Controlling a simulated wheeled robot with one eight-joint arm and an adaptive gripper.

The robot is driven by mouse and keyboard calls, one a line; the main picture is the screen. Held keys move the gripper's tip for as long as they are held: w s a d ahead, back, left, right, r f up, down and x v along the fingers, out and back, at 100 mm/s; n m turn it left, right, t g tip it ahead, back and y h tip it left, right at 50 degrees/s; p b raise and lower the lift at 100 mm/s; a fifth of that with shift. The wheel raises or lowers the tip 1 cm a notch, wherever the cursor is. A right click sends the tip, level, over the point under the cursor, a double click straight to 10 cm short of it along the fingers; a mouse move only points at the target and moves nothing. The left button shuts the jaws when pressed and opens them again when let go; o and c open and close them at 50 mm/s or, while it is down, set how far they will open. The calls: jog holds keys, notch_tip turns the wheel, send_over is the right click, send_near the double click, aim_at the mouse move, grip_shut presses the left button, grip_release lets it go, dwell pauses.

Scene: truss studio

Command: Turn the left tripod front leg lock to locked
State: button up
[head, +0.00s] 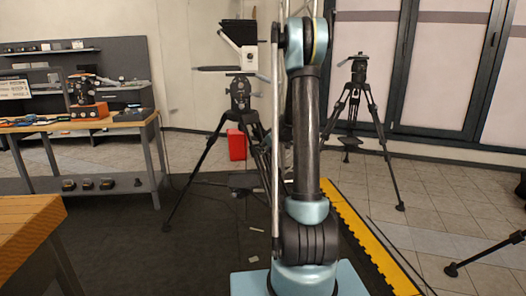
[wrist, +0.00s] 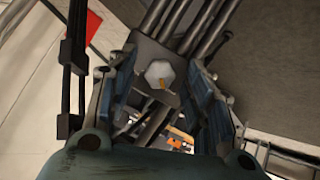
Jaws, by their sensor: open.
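The left tripod (head: 239,90) stands behind my arm in the head view, legs spread, carrying a camera rig. My arm hides part of it and its front leg. In the wrist view, a dark leg bracket (wrist: 142,49) joins several grey leg tubes (wrist: 207,28). A pale six-sided knob (wrist: 160,74) with a small brass-coloured mark sits on it; this looks like the leg lock. My gripper (wrist: 163,68) is open, with one blue-padded finger on each side of the knob. I see gaps at both sides; contact is not visible. The lock's setting cannot be told.
A red box (head: 236,145) stands behind the left tripod. A second tripod (head: 356,95) is at right. A workbench (head: 85,127) with gear is at left, and a wooden table (head: 25,225) is at near left. A yellow-edged strip (head: 365,240) runs along the floor at right.

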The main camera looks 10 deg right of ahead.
jog(key=shift+w+a+f, duration=0.1)
jog(key=shift+w+f, duration=0.1)
jog(key=shift+f, duration=0.05)
jog(key=c, duration=1)
jog(key=shift+a, duration=0.1)
jog(key=shift+c, duration=0.2)
